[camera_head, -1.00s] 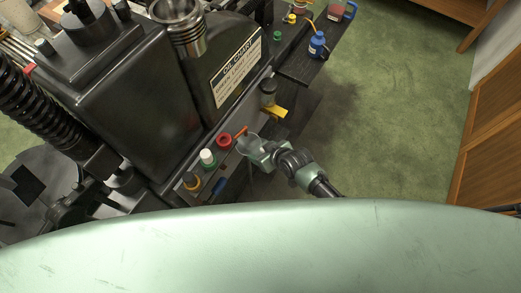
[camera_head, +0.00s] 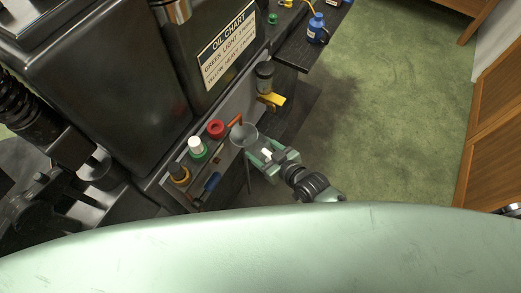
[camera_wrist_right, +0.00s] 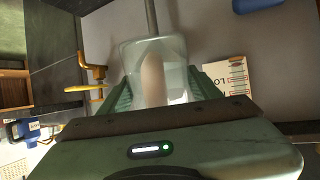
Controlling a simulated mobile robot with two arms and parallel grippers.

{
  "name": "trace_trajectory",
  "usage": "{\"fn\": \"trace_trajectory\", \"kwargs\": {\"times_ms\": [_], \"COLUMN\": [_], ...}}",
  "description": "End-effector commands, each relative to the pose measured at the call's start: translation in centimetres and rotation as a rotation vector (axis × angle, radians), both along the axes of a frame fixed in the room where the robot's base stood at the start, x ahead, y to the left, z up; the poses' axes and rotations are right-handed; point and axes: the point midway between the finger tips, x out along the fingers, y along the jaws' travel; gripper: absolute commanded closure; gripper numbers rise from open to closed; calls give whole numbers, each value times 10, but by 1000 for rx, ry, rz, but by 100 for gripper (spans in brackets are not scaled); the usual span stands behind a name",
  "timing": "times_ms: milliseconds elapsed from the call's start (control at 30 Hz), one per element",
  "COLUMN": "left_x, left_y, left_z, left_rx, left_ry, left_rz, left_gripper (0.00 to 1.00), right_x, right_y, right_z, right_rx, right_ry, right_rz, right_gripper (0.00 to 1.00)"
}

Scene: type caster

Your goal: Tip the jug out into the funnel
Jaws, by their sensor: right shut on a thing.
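My right gripper (camera_head: 266,154) is beside the oil panel in the head view, shut on a small clear, pale vessel that I take for the jug; it fills the space between the fingers in the right wrist view (camera_wrist_right: 153,80). A pale tan patch shows through its wall. A grey, round-mouthed cup with a thin stem below, apparently the funnel (camera_head: 243,136), sits right at the fingertips. The two overlap, so I cannot tell where one ends or whether they touch. My left gripper is not in view.
The panel carries red (camera_head: 215,128), white-and-green (camera_head: 196,147) and amber (camera_head: 178,172) caps. A yellow lever (camera_head: 271,100) stands beyond the gripper. A blue bottle (camera_head: 317,30) is on a dark shelf. Green carpet (camera_head: 385,110) lies open at right.

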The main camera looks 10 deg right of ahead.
Motion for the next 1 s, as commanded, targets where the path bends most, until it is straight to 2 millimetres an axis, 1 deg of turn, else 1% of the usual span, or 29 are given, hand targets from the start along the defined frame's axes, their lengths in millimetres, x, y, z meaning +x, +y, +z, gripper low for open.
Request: {"fn": "trace_trajectory", "kwargs": {"times_ms": [33,400,667,833,900,1000], "left_x": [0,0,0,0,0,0], "left_y": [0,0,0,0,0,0], "left_z": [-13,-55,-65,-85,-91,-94], "left_rx": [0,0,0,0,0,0], "left_ry": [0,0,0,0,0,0], "left_rz": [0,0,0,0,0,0], "left_gripper": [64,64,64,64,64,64], "right_x": [-2,-11,-14,-21,-23,-26], "right_y": [-1,-4,-6,-13,-15,-17], "right_z": [-9,-18,-18,-26,-26,-25], "right_rx": [11,93,119,149,161,173], "right_ry": [-16,-140,-176,-222,-240,-257], "right_rz": [1,1,0,-1,1,0], "right_gripper": [100,100,100,100,100,100]}}
